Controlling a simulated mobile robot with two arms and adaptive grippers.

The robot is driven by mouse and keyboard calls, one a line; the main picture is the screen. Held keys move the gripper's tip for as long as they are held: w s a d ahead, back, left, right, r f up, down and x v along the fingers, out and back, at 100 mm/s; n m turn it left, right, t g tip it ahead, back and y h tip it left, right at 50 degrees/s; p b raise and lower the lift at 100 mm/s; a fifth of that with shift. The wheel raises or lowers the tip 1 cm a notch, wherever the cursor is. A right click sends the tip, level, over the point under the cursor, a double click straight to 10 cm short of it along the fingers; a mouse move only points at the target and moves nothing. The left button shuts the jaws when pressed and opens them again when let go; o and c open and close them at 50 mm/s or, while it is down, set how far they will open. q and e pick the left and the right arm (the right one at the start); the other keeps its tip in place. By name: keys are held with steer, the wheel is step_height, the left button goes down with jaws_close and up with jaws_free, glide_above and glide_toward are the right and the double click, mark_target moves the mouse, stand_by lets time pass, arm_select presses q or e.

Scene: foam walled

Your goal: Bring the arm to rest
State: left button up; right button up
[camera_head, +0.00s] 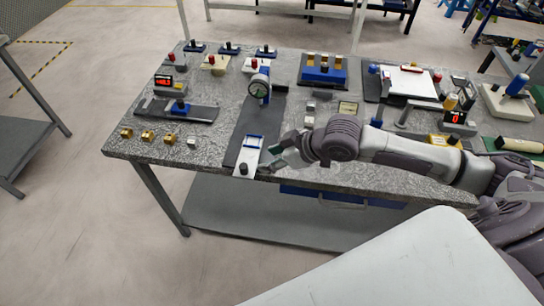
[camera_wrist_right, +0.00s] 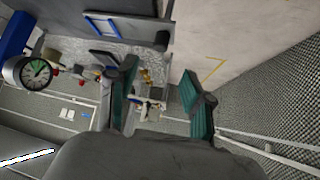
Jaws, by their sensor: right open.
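My right arm (camera_head: 390,148) reaches in from the right, low across the front of the grey speckled table (camera_head: 215,172). My right gripper (camera_head: 277,160) is at the table's front edge, just right of a white plate (camera_head: 246,160) with a blue bracket and a black knob. In the right wrist view its two teal fingers (camera_wrist_right: 160,105) stand apart with nothing held between them. Whether the gripper touches the plate cannot be told. My left gripper is not in view.
Several brass blocks (camera_head: 147,136) lie at the front left. A blue fixture (camera_head: 323,70) and red displays stand farther back.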

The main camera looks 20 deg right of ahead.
stand_by(0.5)
steer(key=s+a+f, duration=0.4)
steer(key=s+a, duration=0.2)
steer(key=s, duration=0.2)
steer(key=s+d+f+m+g+h, duration=0.2)
steer(key=s+d+f+m+h, duration=0.15)
steer(key=s, duration=0.35)
steer(key=s+d+f+m+g+h, duration=0.1)
steer(key=s+d+f+m+h, duration=0.1)
steer(key=s+d+m, duration=0.3)
step_height(320, 180, down, 24)
steer(key=s+a+n+g, duration=0.1)
steer(key=s+n+g, duration=0.1)
steer(key=n, duration=0.1)
steer(key=s+d+f+b, duration=0.1)
steer(key=s+d+f, duration=0.1)
steer(key=s+f, duration=1.5)
steer(key=shift+d+f+g, duration=0.4)
steer(key=shift+f, duration=0.35)
